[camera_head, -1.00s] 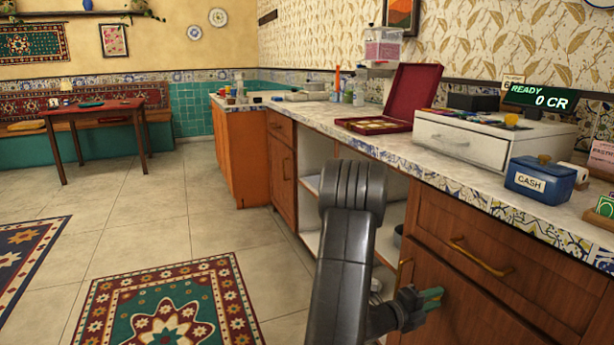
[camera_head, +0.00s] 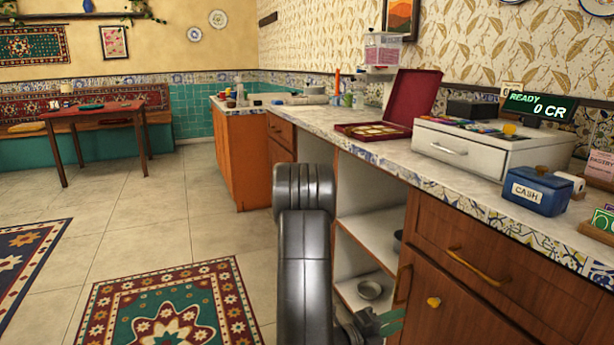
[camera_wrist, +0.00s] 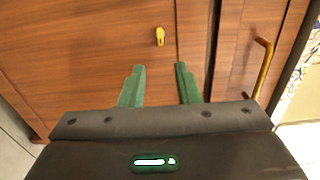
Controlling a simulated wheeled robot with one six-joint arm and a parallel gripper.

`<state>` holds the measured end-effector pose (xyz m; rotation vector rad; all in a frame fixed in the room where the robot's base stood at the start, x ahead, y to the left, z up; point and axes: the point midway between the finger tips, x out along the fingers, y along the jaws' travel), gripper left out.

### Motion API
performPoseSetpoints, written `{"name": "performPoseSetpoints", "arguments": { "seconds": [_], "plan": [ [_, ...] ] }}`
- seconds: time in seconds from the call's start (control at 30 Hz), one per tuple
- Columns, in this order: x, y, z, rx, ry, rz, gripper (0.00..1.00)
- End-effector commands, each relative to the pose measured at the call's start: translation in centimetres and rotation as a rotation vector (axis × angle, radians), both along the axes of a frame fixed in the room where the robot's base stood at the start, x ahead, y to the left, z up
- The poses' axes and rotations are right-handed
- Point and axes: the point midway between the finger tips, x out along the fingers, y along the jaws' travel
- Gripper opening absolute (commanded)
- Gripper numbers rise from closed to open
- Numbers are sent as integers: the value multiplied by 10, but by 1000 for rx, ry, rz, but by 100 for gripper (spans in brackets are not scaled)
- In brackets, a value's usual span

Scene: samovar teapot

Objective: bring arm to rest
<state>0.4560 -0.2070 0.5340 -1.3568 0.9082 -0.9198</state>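My gripper (camera_head: 385,322) is low in front of the wooden cabinet door at the bottom of the head view, partly hidden by my dark arm. In the wrist view my gripper (camera_wrist: 160,75) has two green fingers standing apart with nothing between them. They point at a brown wooden door (camera_wrist: 80,50) with a small yellow fitting (camera_wrist: 159,36) just beyond the fingertips. I cannot tell from the wrist view whether the fingers touch the door. My arm stands upright before the counter.
The counter (camera_head: 400,165) carries an open red case (camera_head: 412,98), a white cash drawer (camera_head: 480,148) and a blue cash box (camera_head: 538,190). Below are open shelves with a metal bowl (camera_head: 370,290) and a brass drawer handle (camera_head: 480,266). The tiled floor (camera_head: 170,215) at left is open.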

Motion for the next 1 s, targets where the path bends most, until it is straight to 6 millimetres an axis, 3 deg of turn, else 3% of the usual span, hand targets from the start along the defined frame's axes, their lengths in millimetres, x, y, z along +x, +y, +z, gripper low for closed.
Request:
{"name": "performPoseSetpoints", "arguments": {
  "seconds": [0.13, 0.17, 0.93, 1.0],
  "plan": [
    [-7, 20, 1, -1, 2, 4, 29],
    [-7, 17, 0, -1, -1, 0, 29],
    [45, -113, -1, -2, -4, -3, 29],
    [45, -110, 1, -22, 51, 1, 29]
  ]
}}
